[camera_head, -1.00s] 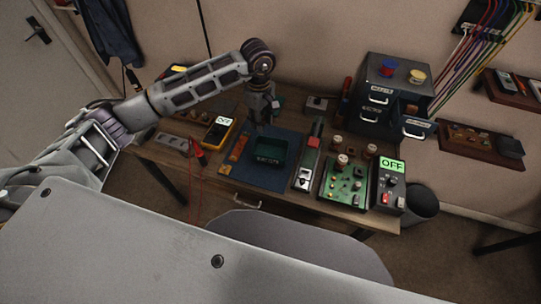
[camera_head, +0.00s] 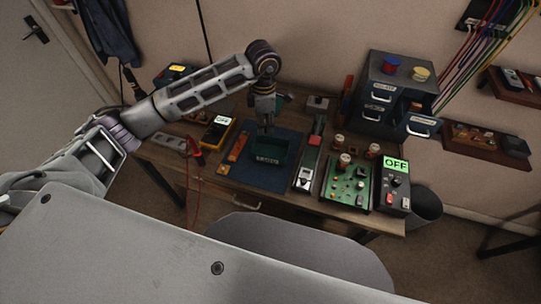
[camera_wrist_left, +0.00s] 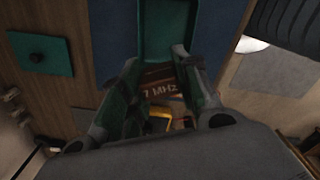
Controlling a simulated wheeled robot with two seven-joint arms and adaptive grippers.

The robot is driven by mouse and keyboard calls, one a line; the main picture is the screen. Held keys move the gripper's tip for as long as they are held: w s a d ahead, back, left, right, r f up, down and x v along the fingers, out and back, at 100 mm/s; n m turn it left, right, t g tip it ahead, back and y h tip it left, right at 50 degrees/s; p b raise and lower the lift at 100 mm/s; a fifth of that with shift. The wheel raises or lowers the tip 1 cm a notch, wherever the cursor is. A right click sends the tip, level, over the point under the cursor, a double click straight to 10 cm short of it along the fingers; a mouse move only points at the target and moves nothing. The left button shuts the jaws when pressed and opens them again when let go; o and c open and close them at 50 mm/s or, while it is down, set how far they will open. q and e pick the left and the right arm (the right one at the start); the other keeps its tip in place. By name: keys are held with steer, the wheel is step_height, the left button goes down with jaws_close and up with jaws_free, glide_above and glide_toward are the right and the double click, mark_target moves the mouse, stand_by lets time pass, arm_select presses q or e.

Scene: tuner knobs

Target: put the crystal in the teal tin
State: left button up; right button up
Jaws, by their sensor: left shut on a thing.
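The teal tin (camera_head: 281,151) is an open box with a label on its front, on the blue mat (camera_head: 255,178). It also shows at the top of the left wrist view (camera_wrist_left: 170,28). My left gripper (camera_head: 266,131) points down at the tin's back edge. In the left wrist view its fingers (camera_wrist_left: 160,90) are shut on the crystal (camera_wrist_left: 160,84), a brown-red piece marked "7 MHz". The crystal cannot be made out in the head view. My right gripper is not in view.
A meter (camera_head: 217,133) stands left of the mat. A green circuit board (camera_head: 347,184) and a grey box reading OFF (camera_head: 393,190) are to the right. A drawer cabinet (camera_head: 390,95) stands behind, one drawer open. A chair (camera_head: 300,245) is in front.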

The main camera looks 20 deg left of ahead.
arm_select(q)
steer(key=n, duration=0.1)
steer(key=n+b, duration=0.1)
steer(key=n, duration=0.1)
steer(key=f+n, duration=0.1)
steer(key=shift+s+d+n, duration=0.1)
steer(key=shift+d+n, duration=0.3)
steer(key=shift+d+f+n+b, duration=0.2)
steer(key=shift+n+b, duration=0.35)
steer(key=shift+n, duration=0.55)
steer(key=shift+s+d+f+n+b, duration=0.15)
steer(key=shift+n+b, duration=0.15)
steer(key=shift+n, duration=0.85)
steer(key=shift+d+f+n+b, duration=0.2)
steer(key=shift+n+b, duration=0.15)
steer(key=shift+n, duration=0.75)
steer(key=shift+s+d+f+n+b, duration=0.15)
steer(key=shift+n+b, duration=0.15)
steer(key=shift+n, duration=0.85)
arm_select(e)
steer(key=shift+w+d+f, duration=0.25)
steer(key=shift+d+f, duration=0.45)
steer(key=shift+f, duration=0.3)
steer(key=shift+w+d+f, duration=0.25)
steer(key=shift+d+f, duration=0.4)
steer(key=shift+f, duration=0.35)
arm_select(q)
steer(key=shift+w, duration=0.1)
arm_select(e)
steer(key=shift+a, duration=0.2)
